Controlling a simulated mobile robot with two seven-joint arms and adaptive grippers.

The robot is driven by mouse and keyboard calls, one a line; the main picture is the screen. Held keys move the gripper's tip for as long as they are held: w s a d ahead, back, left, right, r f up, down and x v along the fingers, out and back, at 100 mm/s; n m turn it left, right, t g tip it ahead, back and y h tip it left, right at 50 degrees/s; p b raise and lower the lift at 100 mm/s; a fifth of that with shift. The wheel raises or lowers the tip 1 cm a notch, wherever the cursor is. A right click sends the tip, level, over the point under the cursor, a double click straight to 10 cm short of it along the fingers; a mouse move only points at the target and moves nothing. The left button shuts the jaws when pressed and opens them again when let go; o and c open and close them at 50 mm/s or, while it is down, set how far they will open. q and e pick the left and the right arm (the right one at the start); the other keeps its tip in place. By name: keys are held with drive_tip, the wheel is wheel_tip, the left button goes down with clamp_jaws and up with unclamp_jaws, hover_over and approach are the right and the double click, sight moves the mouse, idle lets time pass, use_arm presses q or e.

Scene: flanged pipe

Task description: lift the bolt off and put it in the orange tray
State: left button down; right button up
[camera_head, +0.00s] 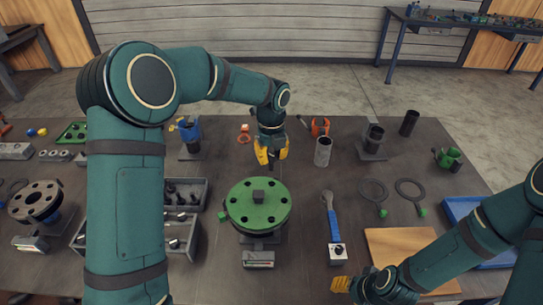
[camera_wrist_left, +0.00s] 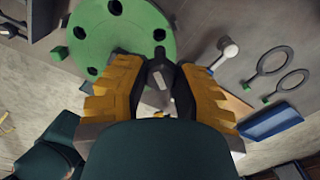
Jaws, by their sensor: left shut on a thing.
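I cannot make out an orange tray.
A grey divided bin (camera_head: 201,184) with small parts stands left of the flange. A blue-handled wrench (camera_head: 332,220) lies to its right, with two dark rings beyond. A wooden board (camera_head: 392,245) and blue tray (camera_head: 458,209) are at the right. A grey cylinder (camera_head: 322,152) stands behind.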

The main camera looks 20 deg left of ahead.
sight(271, 155)
use_arm(q)
drive_tip(key=shift+r+p, duration=2)
drive_tip(key=shift+r, duration=0.55)
use_arm(e)
drive_tip(key=shift+r, duration=2.1)
use_arm(q)
drive_tip(key=shift+a+f, duration=0.1)
use_arm(e)
drive_tip(key=shift+f, duration=0.15)
